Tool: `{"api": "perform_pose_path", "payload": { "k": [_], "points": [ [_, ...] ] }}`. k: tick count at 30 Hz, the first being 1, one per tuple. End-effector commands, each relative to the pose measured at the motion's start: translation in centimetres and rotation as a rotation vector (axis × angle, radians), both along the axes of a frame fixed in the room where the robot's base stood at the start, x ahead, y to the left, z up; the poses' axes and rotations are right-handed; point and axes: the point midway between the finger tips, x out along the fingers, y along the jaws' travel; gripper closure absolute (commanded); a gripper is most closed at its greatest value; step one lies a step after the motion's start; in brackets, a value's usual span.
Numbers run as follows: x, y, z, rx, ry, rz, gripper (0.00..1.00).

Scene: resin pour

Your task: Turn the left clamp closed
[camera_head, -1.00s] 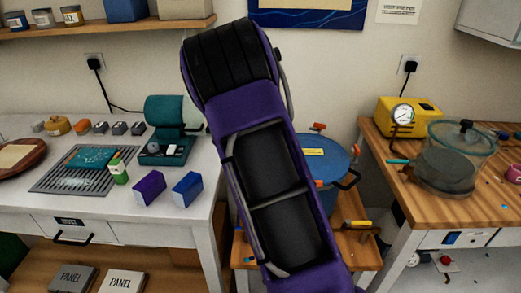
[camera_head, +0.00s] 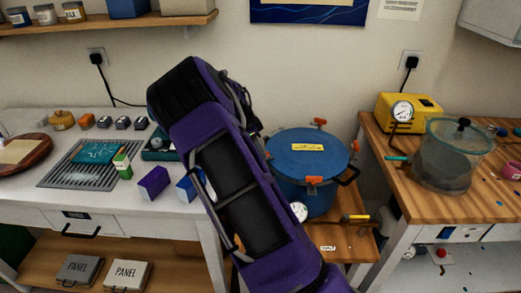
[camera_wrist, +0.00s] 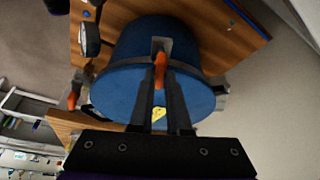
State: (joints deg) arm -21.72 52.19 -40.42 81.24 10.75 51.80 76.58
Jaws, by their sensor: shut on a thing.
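The blue pot (camera_head: 305,158) with a yellow label on its lid stands on the small wooden stand. Orange clamps show at its back (camera_head: 319,122) and front (camera_head: 314,181) in the head view; its left side is behind my arm. In the wrist view, my gripper (camera_wrist: 161,80) is shut on the orange handle of the left clamp (camera_wrist: 160,65), at the edge of the blue pot (camera_wrist: 120,75). Another orange clamp (camera_wrist: 73,97) shows at the left there. My gripper is hidden behind my arm in the head view.
The right bench (camera_head: 405,185) holds a glass chamber (camera_head: 447,155) and a yellow pump (camera_head: 408,112) with a gauge. A yellow-handled tool (camera_head: 356,219) lies on the stand in front of the pot. The left table holds a purple box (camera_head: 153,182) and a grille.

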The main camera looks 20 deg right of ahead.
Motion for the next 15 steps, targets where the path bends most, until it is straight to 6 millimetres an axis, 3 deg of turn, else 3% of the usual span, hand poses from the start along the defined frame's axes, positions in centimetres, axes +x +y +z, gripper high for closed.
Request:
{"api": "perform_pose_path", "payload": {
  "k": [15],
  "points": [
    [0.01,0.07,-0.08,0.003,0.000,-0.055,1.00]
  ]
}}
